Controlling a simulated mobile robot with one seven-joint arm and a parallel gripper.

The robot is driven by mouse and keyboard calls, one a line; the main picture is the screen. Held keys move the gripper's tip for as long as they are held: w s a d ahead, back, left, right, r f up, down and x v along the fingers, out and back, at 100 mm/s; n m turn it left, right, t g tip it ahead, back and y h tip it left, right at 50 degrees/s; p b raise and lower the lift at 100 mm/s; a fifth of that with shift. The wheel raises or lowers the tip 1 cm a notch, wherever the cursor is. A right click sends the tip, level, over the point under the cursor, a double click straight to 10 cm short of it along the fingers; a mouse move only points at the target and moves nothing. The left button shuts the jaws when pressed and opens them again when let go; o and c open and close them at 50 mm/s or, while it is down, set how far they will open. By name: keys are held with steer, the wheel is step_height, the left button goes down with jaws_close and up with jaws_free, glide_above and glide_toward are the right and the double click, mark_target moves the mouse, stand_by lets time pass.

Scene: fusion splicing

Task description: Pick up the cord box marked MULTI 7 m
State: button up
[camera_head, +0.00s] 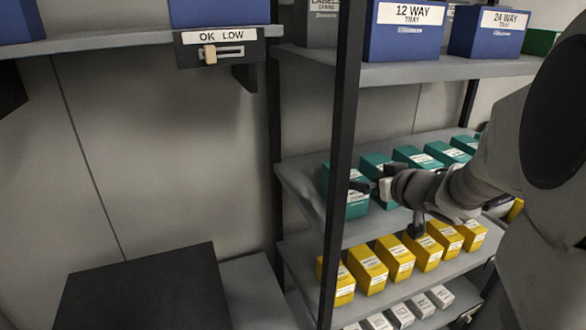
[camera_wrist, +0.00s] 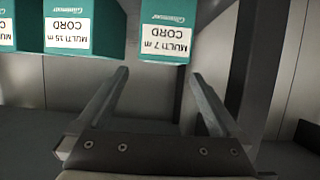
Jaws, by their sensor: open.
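The teal cord box marked MULTI 7 m (camera_wrist: 166,16) is at the top of the wrist view, its white label upside down in the picture. In the head view, the teal box (camera_head: 357,208) at the left end of the middle shelf, partly behind the dark post, appears to be the same one; its label is too small to read. My gripper (camera_wrist: 159,74) is open and empty, a finger toward each side of the box, with the label end just ahead of the fingertips. In the head view my gripper (camera_head: 370,187) is in front of that box.
The MULTI 15 m cord box (camera_wrist: 83,22) stands beside it, with a gap between. More teal boxes (camera_head: 412,158) continue along the shelf. Yellow boxes (camera_head: 394,262) fill the shelf below. A dark upright post (camera_head: 342,110) stands close to the left end.

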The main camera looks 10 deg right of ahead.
steer(key=shift+b+x, duration=0.4)
steer(key=shift+x, duration=0.7)
steer(key=b+x, duration=0.3)
steer(key=x, duration=0.1)
steer(key=shift+a+f, duration=0.15)
steer(key=shift+a, duration=0.05)
steer(key=shift+w+a+b, duration=0.1)
steer(key=shift+w+b, duration=0.35)
steer(key=shift+w, duration=0.05)
steer(key=c, duration=1.4)
